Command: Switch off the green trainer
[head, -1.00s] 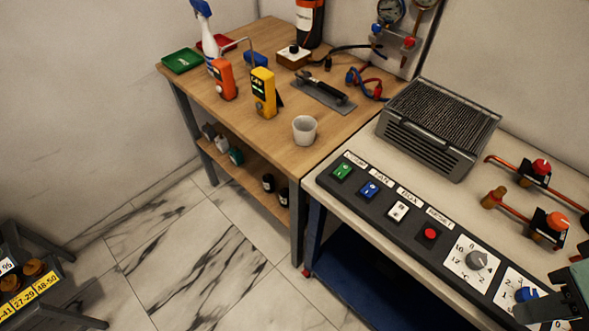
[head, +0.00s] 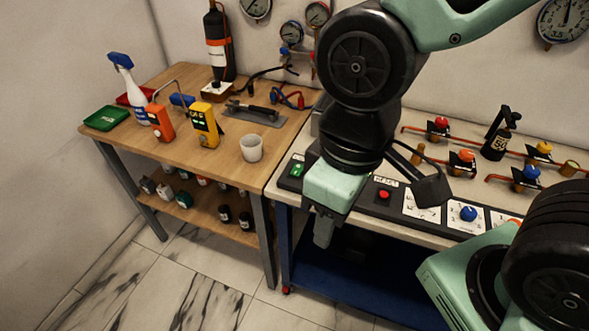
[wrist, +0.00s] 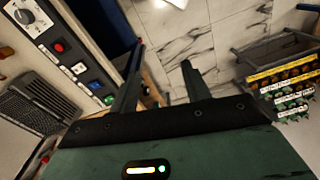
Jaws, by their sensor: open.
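In the wrist view my gripper (wrist: 162,55) is open, with nothing between the fingers. In the head view my arm hides the strip's middle.
Rotary knobs (head: 468,213) and valves (head: 461,160) lie to the right. A wooden table (head: 190,168) with a white cup (head: 251,148) adjoins on the left.

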